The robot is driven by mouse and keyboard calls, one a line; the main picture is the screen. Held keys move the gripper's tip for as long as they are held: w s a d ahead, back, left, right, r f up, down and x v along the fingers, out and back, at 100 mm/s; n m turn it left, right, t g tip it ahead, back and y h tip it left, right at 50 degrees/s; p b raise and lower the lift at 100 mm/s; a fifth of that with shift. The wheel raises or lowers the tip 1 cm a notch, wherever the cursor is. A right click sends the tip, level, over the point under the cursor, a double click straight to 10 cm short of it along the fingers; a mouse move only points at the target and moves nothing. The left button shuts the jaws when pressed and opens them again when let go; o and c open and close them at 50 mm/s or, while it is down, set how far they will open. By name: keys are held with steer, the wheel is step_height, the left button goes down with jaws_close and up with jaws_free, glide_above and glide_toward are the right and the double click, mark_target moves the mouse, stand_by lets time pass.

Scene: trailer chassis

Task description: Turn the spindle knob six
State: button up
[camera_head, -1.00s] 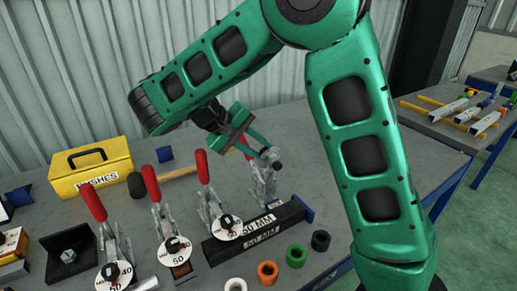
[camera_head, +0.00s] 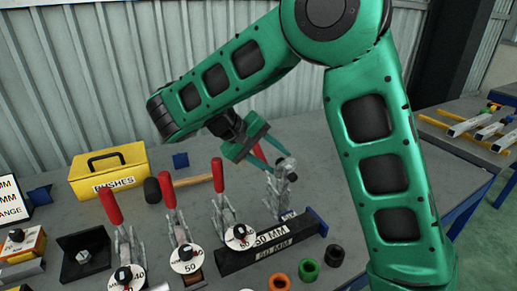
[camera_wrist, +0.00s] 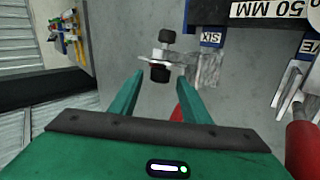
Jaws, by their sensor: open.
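The clamp labelled SIX stands at the far right of a row of toggle clamps; its grey metal body (camera_head: 281,188) shows in the head view. In the wrist view its blue SIX label (camera_wrist: 211,38) and black spindle ends (camera_wrist: 160,73) show, one above and one below a pale bracket. My gripper (camera_head: 281,160) is open and empty at the top of this clamp. In the wrist view my gripper (camera_wrist: 160,77) has its fingertips on either side of the lower black end, with gaps on both sides. A red handle is partly hidden behind the gripper body.
Other clamps with red handles (camera_head: 217,174) and round dials (camera_head: 239,237) stand close to the left. A black 50 MM bar (camera_head: 240,257) lies in front, with coloured rings (camera_head: 309,269) beside it. A yellow BUSHES box (camera_head: 108,172) stands at the back left.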

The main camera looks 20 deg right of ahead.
steer(key=v, duration=1)
stand_by(0.6)
stand_by(0.3)
